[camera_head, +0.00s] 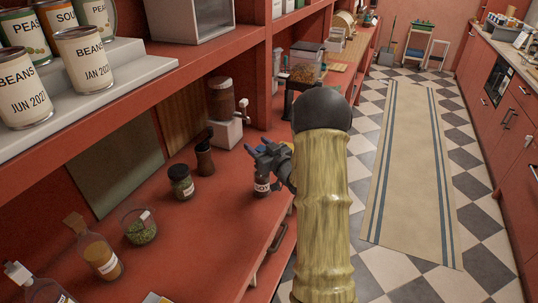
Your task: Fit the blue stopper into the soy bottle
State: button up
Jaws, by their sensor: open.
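My gripper (262,160) is dark grey with bluish parts. It is over the red counter near its front edge, at the end of my arm. A small dark bottle with a white label (262,187) stands upright right below it, its upper part overlapped by the gripper. The label is too small to read, so I cannot tell for sure that it is the soy bottle. I cannot tell a blue stopper apart from the bluish gripper parts. The jaws are open. I cannot tell whether they touch the bottle.
A dark jar (182,182), a brown pepper mill (204,158), a glass bowl of green bits (139,226) and a corked bottle (100,257) stand to the left. A grinder (224,120) stands behind. Cans (82,60) line the shelf above. The counter's front middle is clear.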

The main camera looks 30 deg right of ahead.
jog(key=s+d+b, duration=0.2)
jog(key=s+b, duration=0.2)
jog(key=s, duration=1.3)
jog(key=shift+d, duration=0.25)
jog(key=w+a+f+m+g+h, duration=0.1)
jog(key=a+f+g+h, duration=0.35)
jog(key=a+g, duration=0.3)
jog(key=s+a+f+g+y+p, duration=0.1)
jog(key=s+a+g+y, duration=0.1)
jog(key=s+a+g, duration=0.5)
jog(key=s+a, duration=0.5)
jog(key=a, duration=0.1)
jog(key=shift+s+f+m+g, duration=0.2)
jog(key=shift+s+m+g, duration=0.1)
jog(key=shift+s+g, duration=0.1)
